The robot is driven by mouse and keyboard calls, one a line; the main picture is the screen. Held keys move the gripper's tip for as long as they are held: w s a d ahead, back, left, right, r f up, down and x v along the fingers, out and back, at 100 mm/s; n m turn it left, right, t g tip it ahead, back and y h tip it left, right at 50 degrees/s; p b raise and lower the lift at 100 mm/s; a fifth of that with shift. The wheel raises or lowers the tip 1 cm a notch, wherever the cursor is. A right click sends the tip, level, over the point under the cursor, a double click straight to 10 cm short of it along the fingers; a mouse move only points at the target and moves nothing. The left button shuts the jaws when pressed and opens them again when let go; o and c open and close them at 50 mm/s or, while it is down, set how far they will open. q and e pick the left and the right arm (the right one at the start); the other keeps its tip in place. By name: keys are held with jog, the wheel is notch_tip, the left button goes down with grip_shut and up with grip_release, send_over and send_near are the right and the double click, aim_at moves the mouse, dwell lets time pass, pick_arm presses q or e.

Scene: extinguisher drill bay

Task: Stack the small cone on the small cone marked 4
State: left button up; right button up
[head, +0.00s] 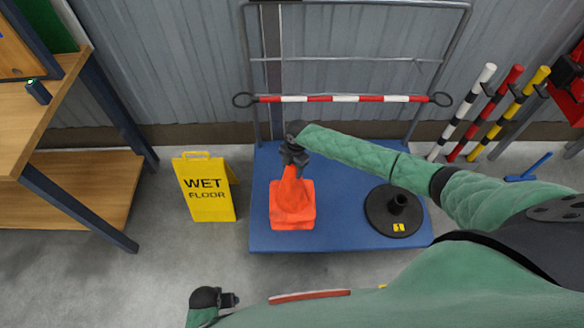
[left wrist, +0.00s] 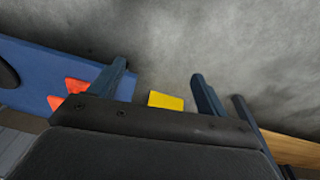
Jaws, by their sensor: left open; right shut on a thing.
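An orange cone (head: 292,207) with a square base stands on the blue platform (head: 345,243), left of its middle. My right gripper (head: 293,157) is shut on the cone's top from above. I see no number on the cone, and I cannot tell whether a second cone is under it. My left gripper (head: 232,299) is low in the head view, over the floor and apart from the cone. In the left wrist view its fingers (left wrist: 155,86) are open with nothing between them, and orange parts of a cone (left wrist: 76,85) show at the left.
A black round base (head: 380,212) with a yellow label stands on the platform's right. A yellow wet floor sign (head: 206,190) stands left of the platform. A red-and-white bar (head: 340,99) crosses the rail behind. Wooden shelves (head: 60,190) stand at the left; striped posts (head: 495,110) at the right.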

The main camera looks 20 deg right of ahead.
jog(key=shift+f, duration=0.45)
jog(key=shift+f+b, duration=0.4)
jog(key=shift+b, duration=0.1)
jog(key=shift+f+b, duration=0.65)
jog(key=shift+f, duration=0.45)
jog(key=shift+f+b, duration=0.3)
jog(key=shift+f, duration=0.55)
jog(key=shift+f+b, duration=1.15)
jog(key=shift+f, duration=0.3)
jog(key=o, duration=1.5)
pick_arm(q)
notch_tip(320, 180, up, 21)
jog(key=shift+s+d+r, duration=0.15)
jog(key=shift+d, duration=0.3)
